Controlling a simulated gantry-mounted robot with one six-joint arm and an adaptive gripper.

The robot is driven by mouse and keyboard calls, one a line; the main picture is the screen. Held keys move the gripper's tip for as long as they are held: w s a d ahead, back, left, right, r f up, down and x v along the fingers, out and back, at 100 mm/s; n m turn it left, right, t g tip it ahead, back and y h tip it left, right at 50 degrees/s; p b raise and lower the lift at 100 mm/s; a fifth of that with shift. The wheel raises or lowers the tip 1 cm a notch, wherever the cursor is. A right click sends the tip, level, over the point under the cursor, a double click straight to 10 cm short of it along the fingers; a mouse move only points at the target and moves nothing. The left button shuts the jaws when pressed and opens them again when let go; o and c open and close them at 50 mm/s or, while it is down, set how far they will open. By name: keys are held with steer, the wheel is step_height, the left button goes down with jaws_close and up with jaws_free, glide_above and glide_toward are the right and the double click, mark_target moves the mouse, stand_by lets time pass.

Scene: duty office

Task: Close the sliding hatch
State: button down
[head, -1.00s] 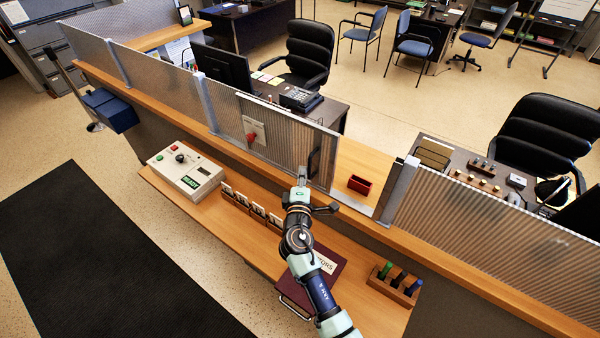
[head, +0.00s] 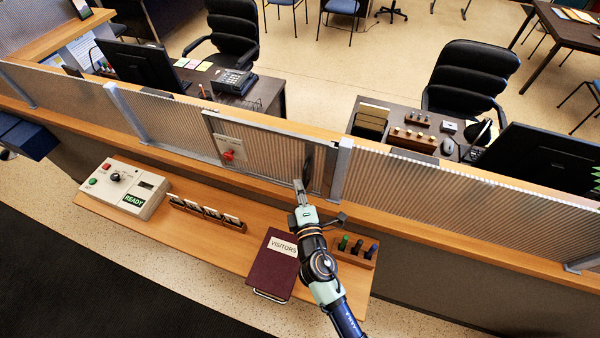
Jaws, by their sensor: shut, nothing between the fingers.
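The sliding hatch (head: 265,150) is a ribbed translucent panel in a metal frame on the wooden counter divider. Its right edge stands at or very close to the grey post (head: 341,168); no clear opening shows between them. A dark upright handle (head: 308,163) is near the panel's right end. My gripper (head: 299,186) is shut and empty, in front of the panel's lower right part beside the handle. I cannot tell whether it touches the handle. A red knob on a white plate (head: 229,154) is on the panel's left part.
Below the hatch, a wooden shelf (head: 195,238) holds a control box (head: 125,187) reading READY, a row of stamps (head: 207,213), a maroon visitors book (head: 272,262) and a marker block (head: 355,250). My arm passes between the book and the block.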

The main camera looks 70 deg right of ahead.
steer(key=shift+s, duration=0.45)
steer(key=w+a+b, duration=0.1)
steer(key=w+b, duration=0.1)
steer(key=w, duration=0.2)
steer(key=b+v, duration=0.1)
steer(key=v, duration=0.9)
steer(key=shift+b, duration=0.35)
steer(key=shift+w+r, duration=0.1)
steer(key=shift+w, duration=0.05)
